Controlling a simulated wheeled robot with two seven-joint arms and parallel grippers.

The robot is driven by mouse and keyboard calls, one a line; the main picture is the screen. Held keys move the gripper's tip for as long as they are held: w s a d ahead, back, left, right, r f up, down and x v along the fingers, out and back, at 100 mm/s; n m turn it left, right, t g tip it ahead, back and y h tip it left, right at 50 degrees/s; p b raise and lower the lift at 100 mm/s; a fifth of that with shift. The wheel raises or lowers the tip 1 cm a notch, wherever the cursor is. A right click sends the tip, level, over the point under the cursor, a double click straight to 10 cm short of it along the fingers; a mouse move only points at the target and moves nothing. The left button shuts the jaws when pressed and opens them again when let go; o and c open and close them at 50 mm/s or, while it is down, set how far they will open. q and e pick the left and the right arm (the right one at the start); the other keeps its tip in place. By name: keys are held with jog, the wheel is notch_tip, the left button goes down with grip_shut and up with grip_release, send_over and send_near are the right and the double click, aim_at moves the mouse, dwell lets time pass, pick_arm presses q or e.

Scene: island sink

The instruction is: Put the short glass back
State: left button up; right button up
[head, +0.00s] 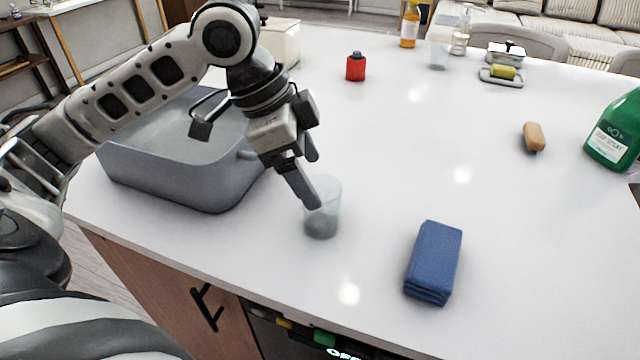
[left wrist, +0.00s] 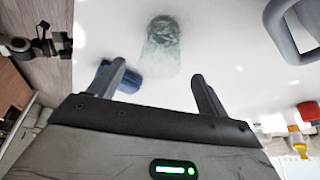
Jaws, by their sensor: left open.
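The short glass (head: 328,220) is clear and stands upright on the white counter, right of the grey sink. It also shows in the left wrist view (left wrist: 161,45), in line with the gap between the fingers. My left gripper (head: 310,180) is open, tilted downward at the glass's upper part, and one finger covers part of the glass in the head view. In the left wrist view the two fingers (left wrist: 157,78) are spread with the glass beyond their tips; contact cannot be told. My right gripper is not in view.
The grey sink basin (head: 165,185) is at left. A folded blue cloth (head: 434,262) lies right of the glass. A red bottle (head: 356,67), a brown brush (head: 534,137) and a green bottle (head: 615,135) stand farther off. Another clear glass (head: 438,56) stands by bottles at the back.

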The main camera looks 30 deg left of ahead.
pick_arm(q)
jog(key=v, duration=0.6)
jog(key=shift+p, duration=0.35)
